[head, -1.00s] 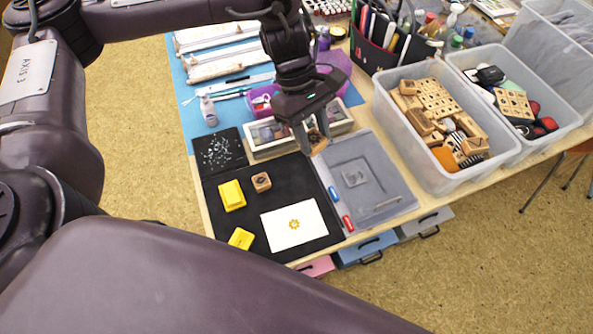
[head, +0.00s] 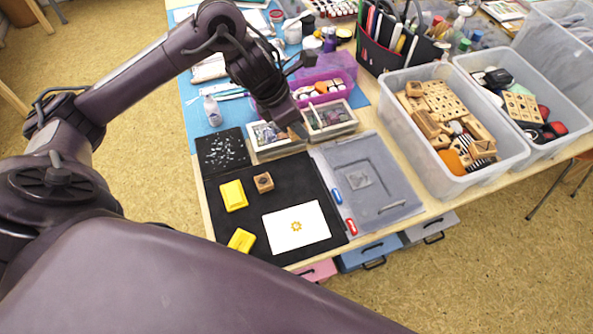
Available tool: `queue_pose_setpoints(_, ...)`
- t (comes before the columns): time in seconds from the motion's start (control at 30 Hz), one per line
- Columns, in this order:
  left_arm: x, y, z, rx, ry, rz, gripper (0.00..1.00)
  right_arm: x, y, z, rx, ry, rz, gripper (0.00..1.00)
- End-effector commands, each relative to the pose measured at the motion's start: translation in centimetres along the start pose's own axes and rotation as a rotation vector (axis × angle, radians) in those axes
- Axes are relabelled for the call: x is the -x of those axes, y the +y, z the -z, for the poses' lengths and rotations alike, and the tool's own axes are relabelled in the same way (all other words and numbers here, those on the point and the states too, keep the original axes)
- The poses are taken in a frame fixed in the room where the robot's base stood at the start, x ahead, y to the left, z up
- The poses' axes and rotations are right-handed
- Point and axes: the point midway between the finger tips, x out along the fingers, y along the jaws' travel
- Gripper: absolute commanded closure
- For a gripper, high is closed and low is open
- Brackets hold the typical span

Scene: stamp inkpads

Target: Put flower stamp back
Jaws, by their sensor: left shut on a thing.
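My left gripper (head: 297,131) points down over the wooden stamp boxes, near the gap between the left box (head: 266,151) and the right box (head: 343,129). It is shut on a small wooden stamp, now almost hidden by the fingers. A white card (head: 312,239) with a yellow flower print lies on the black mat (head: 236,176). Another wooden stamp (head: 263,182) stands on the mat beside the yellow inkpad (head: 232,195). A second yellow inkpad (head: 241,240) lies nearer the front. My right gripper is not in view.
A grey lidded case (head: 392,190) lies right of the mat. A clear bin (head: 455,175) of wooden blocks and another bin (head: 562,130) stand further right. A purple basket (head: 345,66) and a dark tool caddy (head: 374,62) stand behind. A small bottle (head: 212,110) stands left.

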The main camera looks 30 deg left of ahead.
Motion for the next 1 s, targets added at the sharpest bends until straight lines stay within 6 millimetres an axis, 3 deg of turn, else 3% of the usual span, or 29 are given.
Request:
queue_pose_setpoints(0.03, -1.7, -0.2, 0.9, 0.004, 0.004, 0.009, 0.79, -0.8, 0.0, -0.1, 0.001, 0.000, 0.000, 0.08)
queue_pose_setpoints(0.23, -6.4, -0.3, 3.0, 0.005, 0.004, 0.011, 0.79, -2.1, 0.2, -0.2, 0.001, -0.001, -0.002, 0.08)
queue_pose_setpoints(0.4, -9.9, -0.2, 4.7, 0.003, 0.005, 0.008, 0.79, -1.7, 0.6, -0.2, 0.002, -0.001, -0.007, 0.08)
queue_pose_setpoints(1.0, -16.3, -0.1, 7.5, -0.002, 0.001, 0.004, 0.79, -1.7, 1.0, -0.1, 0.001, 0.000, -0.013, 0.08)
